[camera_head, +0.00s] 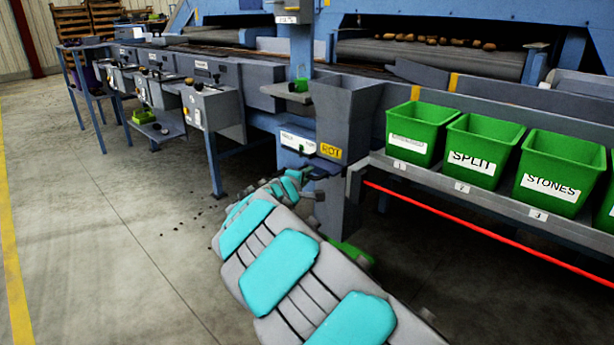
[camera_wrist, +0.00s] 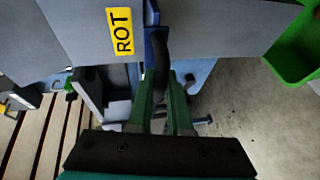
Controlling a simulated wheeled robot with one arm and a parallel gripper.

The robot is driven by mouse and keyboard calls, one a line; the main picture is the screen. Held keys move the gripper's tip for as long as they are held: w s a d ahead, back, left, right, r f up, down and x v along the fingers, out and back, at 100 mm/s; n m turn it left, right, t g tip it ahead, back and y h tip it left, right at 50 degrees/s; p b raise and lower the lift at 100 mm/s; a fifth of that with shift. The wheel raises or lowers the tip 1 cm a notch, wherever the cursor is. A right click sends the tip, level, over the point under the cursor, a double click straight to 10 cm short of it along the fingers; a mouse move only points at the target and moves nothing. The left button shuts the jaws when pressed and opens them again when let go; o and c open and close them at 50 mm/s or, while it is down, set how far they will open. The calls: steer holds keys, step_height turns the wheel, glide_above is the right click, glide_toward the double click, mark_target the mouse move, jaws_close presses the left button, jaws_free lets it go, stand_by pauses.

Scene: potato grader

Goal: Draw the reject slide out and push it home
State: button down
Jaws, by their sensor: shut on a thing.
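The reject chute (camera_head: 345,112) is a grey hopper with a yellow ROT label (camera_head: 330,152) near its lower edge; the label also shows in the wrist view (camera_wrist: 119,31). A dark curved handle (camera_wrist: 160,62) stands beside the label, next to a narrow blue edge that seems to belong to the slide. My gripper (camera_wrist: 162,90) has its green fingers shut on this handle. In the head view my gripper (camera_head: 312,174) is small and partly hidden by my arm, just below the ROT label. How far out the slide stands is not clear.
Green bins marked SPLIT (camera_head: 472,158) and STONES (camera_head: 548,188) stand on a shelf to the right, above a red rail (camera_head: 480,235). Grey weighing stations (camera_head: 208,105) line the machine at left.

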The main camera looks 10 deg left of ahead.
mark_target(316, 171)
stand_by(0.3)
steer(key=w+d+b, duration=0.1)
steer(key=w+d, duration=0.1)
steer(key=shift+w+f+b, duration=0.15)
steer(key=shift+w+b, duration=0.15)
steer(key=shift+b, duration=0.05)
steer(key=c, duration=0.8)
jaws_free()
steer(key=shift+w+d, duration=0.15)
steer(key=shift+c, duration=0.2)
steer(key=v, duration=0.8)
steer(key=shift+b, duration=0.35)
steer(key=shift+w, duration=0.1)
